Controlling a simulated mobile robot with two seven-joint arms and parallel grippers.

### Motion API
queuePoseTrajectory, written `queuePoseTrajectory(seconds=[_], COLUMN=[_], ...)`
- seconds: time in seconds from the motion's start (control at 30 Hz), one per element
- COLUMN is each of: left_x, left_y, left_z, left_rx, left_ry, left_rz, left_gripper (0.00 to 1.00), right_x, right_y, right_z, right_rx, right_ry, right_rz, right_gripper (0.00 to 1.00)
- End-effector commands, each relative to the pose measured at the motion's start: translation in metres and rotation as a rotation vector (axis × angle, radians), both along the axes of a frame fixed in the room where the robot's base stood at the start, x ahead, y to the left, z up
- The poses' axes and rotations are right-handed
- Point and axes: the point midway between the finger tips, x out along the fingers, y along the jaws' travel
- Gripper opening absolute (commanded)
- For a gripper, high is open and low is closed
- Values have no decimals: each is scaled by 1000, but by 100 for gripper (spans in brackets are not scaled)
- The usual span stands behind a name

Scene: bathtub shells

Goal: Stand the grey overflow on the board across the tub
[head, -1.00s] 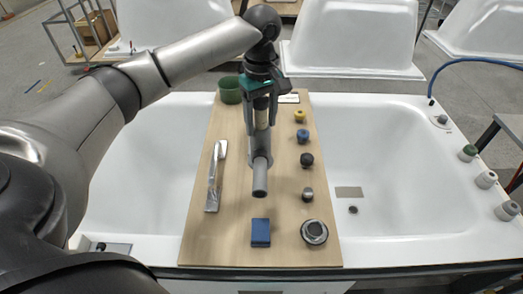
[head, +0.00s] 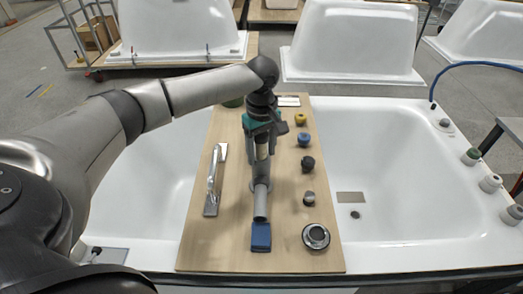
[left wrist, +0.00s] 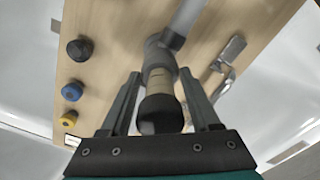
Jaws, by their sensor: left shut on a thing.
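The grey overflow (head: 261,203) is a grey pipe piece with a cream band and a dark end; it also shows in the left wrist view (left wrist: 158,60). My left gripper (head: 262,155) is shut on its banded part, with one finger on each side in the left wrist view (left wrist: 160,88). A grey tube runs from it toward the front of the board, its end overlapping the blue block in the head view. I cannot tell whether the overflow touches the board. The wooden board (head: 205,245) lies across the white tub (head: 400,170). My right gripper is not in view.
The blue block (head: 261,237) and a chrome ring (head: 315,236) lie at the board's front. Several small knobs (head: 308,163) line its right side. A chrome handle (head: 213,180) lies at left.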

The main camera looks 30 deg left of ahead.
Motion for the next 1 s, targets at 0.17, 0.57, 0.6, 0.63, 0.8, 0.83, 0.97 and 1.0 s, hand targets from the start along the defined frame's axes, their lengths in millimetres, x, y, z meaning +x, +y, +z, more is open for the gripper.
queuePoseTrajectory(seconds=[0.17,0.57,0.6,0.63,0.8,0.83,0.97,1.0], left_x=[0,0,0,0,0,1,1,1], left_y=[0,0,0,0,0,0,0,0], left_z=[-2,-1,-1,0,24,30,60,69], left_rx=[0,0,0,0,-1,-1,-1,-2], left_ry=[-1,0,-1,-1,-2,-3,-4,-4], left_rz=[0,0,0,0,0,0,-1,-1], left_gripper=[74,93,93,93,93,93,93,93], right_x=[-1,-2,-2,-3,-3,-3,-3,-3], right_y=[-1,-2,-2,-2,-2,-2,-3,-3], right_z=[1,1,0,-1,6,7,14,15], right_rx=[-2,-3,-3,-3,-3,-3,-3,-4], right_ry=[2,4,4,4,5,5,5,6], right_rz=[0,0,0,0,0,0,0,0], right_gripper=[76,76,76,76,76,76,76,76])
